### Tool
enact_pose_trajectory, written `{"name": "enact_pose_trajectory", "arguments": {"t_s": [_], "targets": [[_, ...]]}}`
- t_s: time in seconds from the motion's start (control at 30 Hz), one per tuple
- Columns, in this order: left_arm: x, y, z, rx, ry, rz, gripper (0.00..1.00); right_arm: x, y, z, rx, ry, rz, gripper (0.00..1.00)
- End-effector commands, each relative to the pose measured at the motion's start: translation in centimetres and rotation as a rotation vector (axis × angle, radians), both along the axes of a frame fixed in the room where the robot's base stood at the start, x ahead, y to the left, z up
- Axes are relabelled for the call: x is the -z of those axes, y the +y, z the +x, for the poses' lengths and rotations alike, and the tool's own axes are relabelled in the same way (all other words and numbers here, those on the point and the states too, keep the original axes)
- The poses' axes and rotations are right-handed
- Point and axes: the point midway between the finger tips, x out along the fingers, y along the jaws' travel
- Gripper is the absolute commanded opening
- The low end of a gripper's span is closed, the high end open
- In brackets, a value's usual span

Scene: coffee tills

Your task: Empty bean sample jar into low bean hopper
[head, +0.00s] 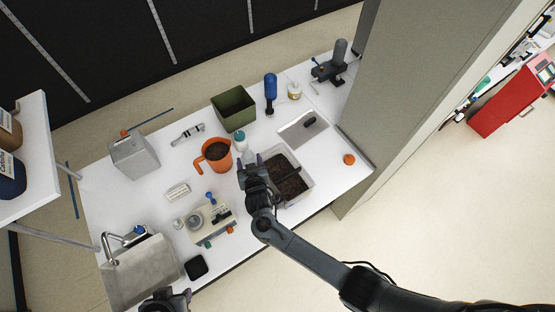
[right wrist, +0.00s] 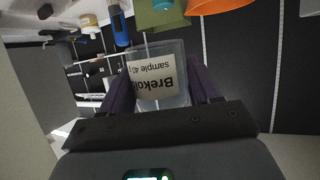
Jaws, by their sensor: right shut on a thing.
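My right gripper (head: 248,166) is shut on the bean sample jar, at the left edge of the low bean hopper. In the right wrist view the jar (right wrist: 174,96) is clear, with a white label reading upside down, held between the dark fingers (right wrist: 160,92). No beans show through its clear parts; the label hides much of it. The hopper (head: 310,183) is a clear low bin with dark beans in it, partly covered by my right arm. The jar is mostly hidden in the head view. My left gripper (head: 166,301) is at the bottom edge, away from these things; its jaws are unclear.
An orange pitcher (head: 214,165) with dark contents stands left of the hopper. A green bin (head: 234,109), a blue-topped bottle (head: 240,139) and a blue grinder (head: 270,92) stand behind. A grey scale-like device (head: 212,221) and a sink (head: 140,272) lie left. A grey wall closes the right.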

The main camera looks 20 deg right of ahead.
Motion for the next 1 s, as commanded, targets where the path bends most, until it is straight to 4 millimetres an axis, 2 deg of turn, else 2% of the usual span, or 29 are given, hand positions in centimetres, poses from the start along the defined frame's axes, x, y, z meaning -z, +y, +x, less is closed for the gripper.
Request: {"name": "enact_pose_trajectory", "arguments": {"t_s": [0.57,1.0], "targets": [[-0.6,0.2,0.0,0.006,-0.003,0.008,0.43,-0.6,-0.1,0.1,0.000,-0.001,0.006,0.28],[-4.3,-0.1,0.1,-0.002,-0.004,-0.006,0.43,-4.8,-0.1,0.0,0.000,-0.001,0.006,0.28]]}}
